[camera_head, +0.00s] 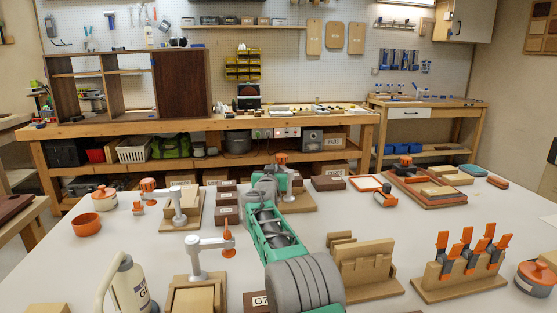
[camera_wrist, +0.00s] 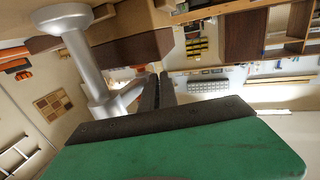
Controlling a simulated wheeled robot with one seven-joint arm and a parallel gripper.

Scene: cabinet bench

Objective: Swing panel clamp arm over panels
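My gripper (camera_head: 268,182) is at the far end of my green arm in the head view, right beside a panel clamp with an orange knob (camera_head: 281,158). In the wrist view my two dark fingers (camera_wrist: 158,90) stand close together with a narrow gap. The clamp's silver post (camera_wrist: 82,60) is left of them, and its arm (camera_wrist: 128,92) reaches toward the fingers. I cannot tell whether they touch or hold it. The clamp's wooden base (camera_head: 308,198) is partly hidden by my arm. Two similar clamps (camera_head: 182,205) (camera_head: 208,252) stand to the left on wooden bases.
An orange bowl (camera_head: 87,224) and several labelled brown blocks (camera_head: 228,215) lie left of my arm. A wooden slotted rack (camera_head: 362,265) and a stand of orange-handled tools (camera_head: 460,270) are at the right. Free white table shows between them.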

